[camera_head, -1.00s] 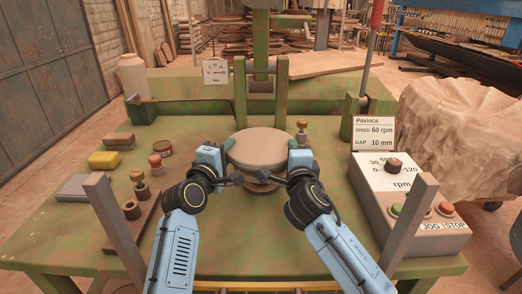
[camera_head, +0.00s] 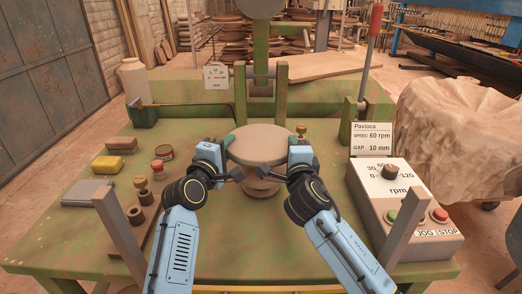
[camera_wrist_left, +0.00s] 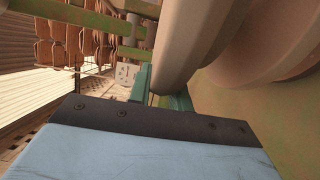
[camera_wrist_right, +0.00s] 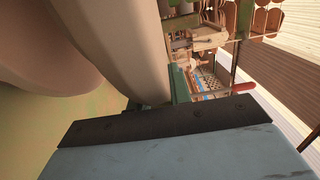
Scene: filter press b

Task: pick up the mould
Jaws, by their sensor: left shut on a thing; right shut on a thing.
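The mould (camera_head: 259,143) is a round, thick, grey-brown disc in the middle of the head view. It is held level between my two grippers, above a smaller round support (camera_head: 263,189) on the green table. My left gripper (camera_head: 227,146) is shut on its left rim, and my right gripper (camera_head: 292,146) is shut on its right rim. The mould's pale rim also fills the top of the left wrist view (camera_wrist_left: 182,40) and of the right wrist view (camera_wrist_right: 135,40). Whether mould and support are fully apart is hard to tell.
Green uprights (camera_head: 281,100) stand just behind the mould. Grey posts (camera_head: 120,232) rise at the table's front, beside my forearms. A control box (camera_head: 400,205) stands right; a yellow sponge (camera_head: 107,163), a tin (camera_head: 163,152) and small weights lie left.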

